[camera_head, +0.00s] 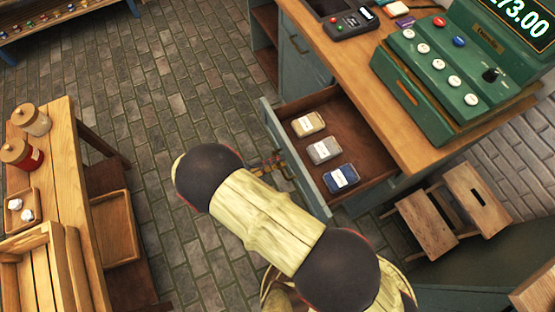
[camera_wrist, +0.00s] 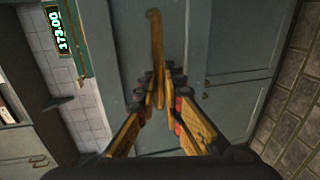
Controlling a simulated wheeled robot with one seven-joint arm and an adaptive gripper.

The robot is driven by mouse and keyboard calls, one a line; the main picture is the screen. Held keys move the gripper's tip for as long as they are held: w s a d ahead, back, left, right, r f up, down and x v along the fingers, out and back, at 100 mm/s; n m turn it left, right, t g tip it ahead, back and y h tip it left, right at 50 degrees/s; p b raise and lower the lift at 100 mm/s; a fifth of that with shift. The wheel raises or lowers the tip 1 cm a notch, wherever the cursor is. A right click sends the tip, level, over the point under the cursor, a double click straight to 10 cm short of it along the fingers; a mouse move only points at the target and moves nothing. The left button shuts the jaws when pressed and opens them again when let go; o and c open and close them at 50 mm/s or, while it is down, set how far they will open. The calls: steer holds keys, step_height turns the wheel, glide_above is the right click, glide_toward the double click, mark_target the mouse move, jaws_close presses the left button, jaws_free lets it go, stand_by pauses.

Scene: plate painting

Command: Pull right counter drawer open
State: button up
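The counter drawer (camera_head: 352,132) stands pulled out below the wooden counter, its blue-grey front facing left. Its inside is open to view and holds three small packets. In the wrist view, the drawer's brass handle (camera_wrist: 155,35) stands upright in the picture against the grey-blue front. My gripper (camera_wrist: 160,80) has its fingertips closed together around the handle's lower part. In the head view my gripper (camera_head: 268,163) is at the outside of the drawer front, partly hidden by my arm. The handle is hard to make out there.
The counter (camera_head: 375,85) carries a green cash register (camera_head: 450,70) and a card terminal (camera_head: 348,24). A wooden stool (camera_head: 440,208) stands right of the drawer. A wooden table (camera_head: 60,150) with jars is at the left. The brick floor between is clear.

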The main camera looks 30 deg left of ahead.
steer(key=o, duration=0.3)
steer(key=shift+o, duration=0.2)
